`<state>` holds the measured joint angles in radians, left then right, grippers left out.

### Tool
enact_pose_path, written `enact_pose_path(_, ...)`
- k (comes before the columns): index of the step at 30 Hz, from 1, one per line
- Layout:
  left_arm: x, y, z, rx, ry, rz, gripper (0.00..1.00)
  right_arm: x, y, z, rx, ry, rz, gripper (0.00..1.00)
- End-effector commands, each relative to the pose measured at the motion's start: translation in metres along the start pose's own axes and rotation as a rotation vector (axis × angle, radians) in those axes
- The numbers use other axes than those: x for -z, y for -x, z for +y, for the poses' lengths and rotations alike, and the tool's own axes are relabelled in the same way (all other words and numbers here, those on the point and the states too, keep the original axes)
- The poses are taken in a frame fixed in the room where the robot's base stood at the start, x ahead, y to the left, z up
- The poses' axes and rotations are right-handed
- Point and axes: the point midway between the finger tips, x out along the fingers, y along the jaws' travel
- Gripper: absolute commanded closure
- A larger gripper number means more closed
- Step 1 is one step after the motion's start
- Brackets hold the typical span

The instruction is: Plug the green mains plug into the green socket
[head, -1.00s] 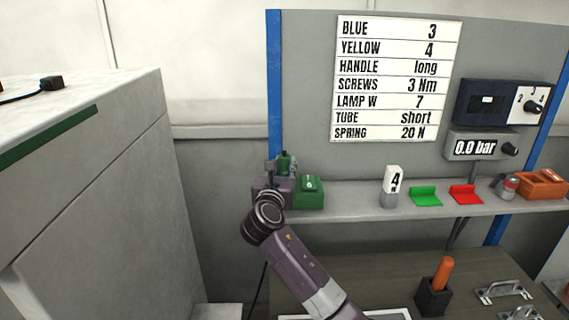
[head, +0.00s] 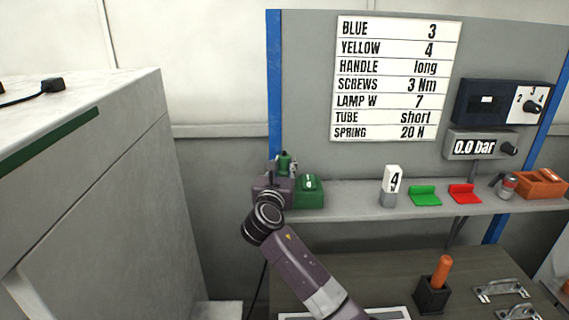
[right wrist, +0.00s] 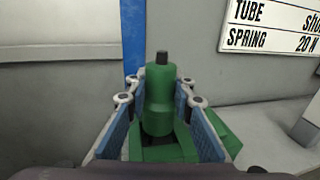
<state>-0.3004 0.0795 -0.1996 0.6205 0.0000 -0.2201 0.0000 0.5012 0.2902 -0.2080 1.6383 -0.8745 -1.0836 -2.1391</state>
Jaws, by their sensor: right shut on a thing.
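The green mains plug (right wrist: 160,100) stands upright between the two blue-padded fingers of my right gripper (right wrist: 161,120), which is shut on it. Its dark tip points up. In the head view the plug (head: 284,163) shows just above my right gripper (head: 279,178), at the left end of the shelf. The green socket block (head: 310,194) sits on the shelf right beside the gripper. In the right wrist view the socket's green body (right wrist: 222,130) shows behind the right finger, with green also below the plug. The plug's lower end is hidden, so I cannot tell if it is in the socket. My left gripper is out of view.
A blue post (head: 275,90) and the grey back panel (head: 390,160) stand behind. A black plug (head: 53,85) lies on the left cabinet.

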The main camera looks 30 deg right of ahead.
Motion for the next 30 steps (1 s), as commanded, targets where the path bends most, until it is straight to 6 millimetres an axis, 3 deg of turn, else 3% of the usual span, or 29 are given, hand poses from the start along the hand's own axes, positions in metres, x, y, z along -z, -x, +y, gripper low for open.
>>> enact_pose_path(30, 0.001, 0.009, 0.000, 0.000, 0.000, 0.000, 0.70, 0.000, 0.000, 0.000, 0.000, 0.000, -0.001, 1.00)
